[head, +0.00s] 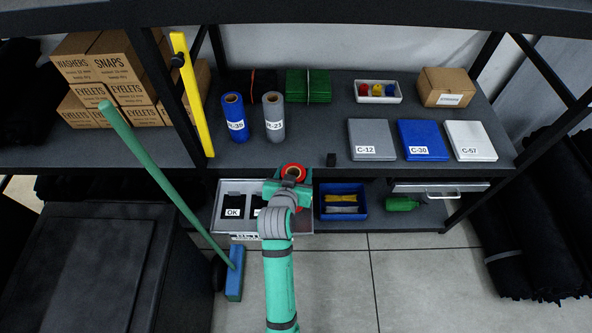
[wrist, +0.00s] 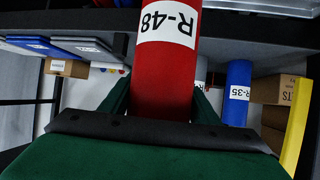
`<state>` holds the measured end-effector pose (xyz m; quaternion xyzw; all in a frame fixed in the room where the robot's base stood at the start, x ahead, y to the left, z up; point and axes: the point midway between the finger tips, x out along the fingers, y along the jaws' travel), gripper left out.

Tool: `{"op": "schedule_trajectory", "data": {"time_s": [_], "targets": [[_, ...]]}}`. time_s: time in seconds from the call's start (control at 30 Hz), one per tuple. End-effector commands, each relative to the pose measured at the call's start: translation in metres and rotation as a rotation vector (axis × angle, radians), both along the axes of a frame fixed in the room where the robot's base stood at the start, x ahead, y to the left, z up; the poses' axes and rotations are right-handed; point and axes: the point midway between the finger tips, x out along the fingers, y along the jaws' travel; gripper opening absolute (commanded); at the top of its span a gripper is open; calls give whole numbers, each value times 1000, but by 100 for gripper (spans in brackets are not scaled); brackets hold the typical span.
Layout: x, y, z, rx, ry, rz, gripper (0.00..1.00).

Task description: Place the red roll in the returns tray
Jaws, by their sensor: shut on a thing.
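The red roll shows its top end (head: 293,171) in the head view. In the wrist view its red side (wrist: 165,80) carries a white R-48 label. My gripper (head: 290,184) is shut around the roll, with a green finger on either side in the wrist view (wrist: 160,108). The roll is in front of the shelf unit, near the table's front edge. A grey-white tray (head: 224,232) stands on the lower shelf, left of and partly behind my gripper. It has dark compartments and an OK card; its front label is not fully legible. My arm hides its right part.
A blue bin (head: 342,216) with yellow and grey items stands right of my gripper on the lower shelf. Blue (head: 234,118) and grey (head: 274,118) rolls stand upright on the table. A green broom (head: 160,170) leans at the left. A small black block (head: 331,159) sits at the table's edge.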

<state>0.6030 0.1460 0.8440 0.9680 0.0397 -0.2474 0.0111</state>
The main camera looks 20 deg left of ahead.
Motion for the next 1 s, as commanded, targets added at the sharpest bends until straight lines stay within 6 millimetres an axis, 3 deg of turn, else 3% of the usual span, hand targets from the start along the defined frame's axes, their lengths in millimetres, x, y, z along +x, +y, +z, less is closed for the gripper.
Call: {"op": "schedule_trajectory", "data": {"time_s": [0.17,0.5,0.93,0.97,1.0], "targets": [[3,2,-8,0,-2,-1,0],[6,5,-44,-1,-2,0,0],[6,4,-48,0,-3,-2,0],[6,4,-49,0,-1,-1,63],[5,5,-49,0,-1,-1,72]]}}
